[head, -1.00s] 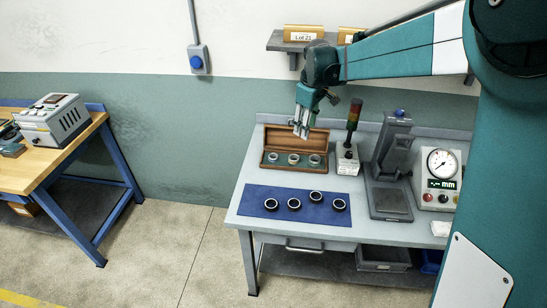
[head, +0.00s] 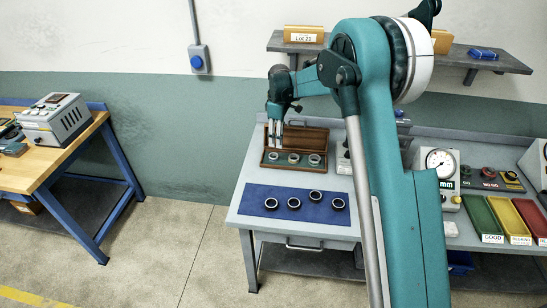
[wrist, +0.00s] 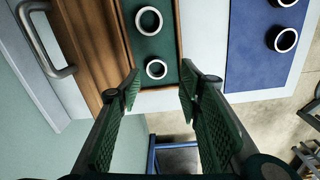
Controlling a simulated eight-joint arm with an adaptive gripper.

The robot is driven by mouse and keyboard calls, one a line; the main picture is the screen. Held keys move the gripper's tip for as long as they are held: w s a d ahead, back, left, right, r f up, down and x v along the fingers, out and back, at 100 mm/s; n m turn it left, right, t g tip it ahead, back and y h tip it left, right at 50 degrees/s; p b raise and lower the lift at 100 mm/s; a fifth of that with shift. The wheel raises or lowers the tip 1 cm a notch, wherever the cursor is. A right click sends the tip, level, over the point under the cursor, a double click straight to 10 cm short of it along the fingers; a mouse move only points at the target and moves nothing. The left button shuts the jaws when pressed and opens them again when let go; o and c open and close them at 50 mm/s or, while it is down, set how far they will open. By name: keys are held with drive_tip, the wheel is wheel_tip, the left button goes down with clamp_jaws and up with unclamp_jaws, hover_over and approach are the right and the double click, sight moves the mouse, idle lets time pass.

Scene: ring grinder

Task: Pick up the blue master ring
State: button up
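An open wooden box (head: 322,169) with a green lining stands at the back left of the bench. Three small pale rings, a left (head: 273,156), a middle (head: 293,158) and a right one (head: 314,159), lie in it. In the wrist view two box rings show, a nearer one (wrist: 156,68) and a farther one (wrist: 149,20). I cannot tell from their colour which ring is blue. My gripper (head: 275,146) points down above the left end of the box. In the wrist view my gripper (wrist: 160,83) is open and empty, its fingers apart near the nearer ring.
A blue mat (head: 256,190) with several dark-rimmed rings lies in front of the box. My arm hides part of the bench centre. A dial gauge (head: 440,163) and green, yellow and red trays (head: 484,221) stand to the right. A shelf (head: 400,53) hangs above.

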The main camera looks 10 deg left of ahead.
drive_tip(key=shift+n, duration=0.4)
drive_tip(key=shift+w+a+f, duration=0.3)
drive_tip(key=shift+a+f, duration=0.3)
drive_tip(key=shift+f, duration=0.25)
drive_tip(key=shift+w+a+f, duration=0.25)
drive_tip(key=shift+a+f, duration=0.3)
drive_tip(key=shift+f, duration=0.25)
drive_tip(key=shift+f, duration=0.1)
drive_tip(key=shift+f, duration=1.2)
drive_tip(key=shift+w+f+p, duration=0.15)
drive_tip(key=shift+f+p, duration=0.2)
drive_tip(key=shift+f, duration=2.25)
drive_tip(key=c, duration=0.8)
drive_tip(key=shift+o, duration=0.2)
